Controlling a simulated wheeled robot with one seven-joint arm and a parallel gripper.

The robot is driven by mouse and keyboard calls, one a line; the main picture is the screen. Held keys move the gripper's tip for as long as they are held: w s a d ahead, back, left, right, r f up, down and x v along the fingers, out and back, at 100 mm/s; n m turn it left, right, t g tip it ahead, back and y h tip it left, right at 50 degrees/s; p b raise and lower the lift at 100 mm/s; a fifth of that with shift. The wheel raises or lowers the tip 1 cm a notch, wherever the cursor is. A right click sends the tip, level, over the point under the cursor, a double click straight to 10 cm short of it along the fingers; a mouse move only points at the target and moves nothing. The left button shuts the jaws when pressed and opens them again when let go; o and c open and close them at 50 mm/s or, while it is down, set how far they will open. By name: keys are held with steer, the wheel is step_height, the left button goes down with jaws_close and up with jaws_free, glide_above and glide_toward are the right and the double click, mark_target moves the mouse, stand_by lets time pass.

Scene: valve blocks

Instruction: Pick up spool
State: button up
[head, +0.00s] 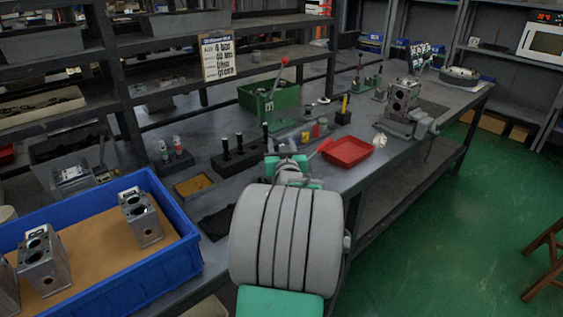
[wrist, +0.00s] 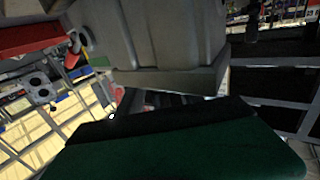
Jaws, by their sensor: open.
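Several dark upright pins, which look like spools, stand in a black holder block (head: 237,154) in the middle of the bench in the head view. I cannot tell which one the task means. My gripper (head: 284,162) is over the bench, just right of this holder. It is open. Its fingertips are largely hidden behind my own arm, and I see nothing held in it. In the wrist view, large grey and dark green shapes fill most of the picture, and no spool can be made out clearly.
A blue bin (head: 172,262) with metal valve blocks (head: 141,218) stands at left. A red tray (head: 347,152) lies right of my gripper. A green box (head: 268,97) and a red-knobbed lever (head: 285,62) stand behind. A vise-like fixture (head: 410,124) is farther right.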

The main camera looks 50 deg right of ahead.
steer(key=shift+c, duration=0.4)
jaws_close()
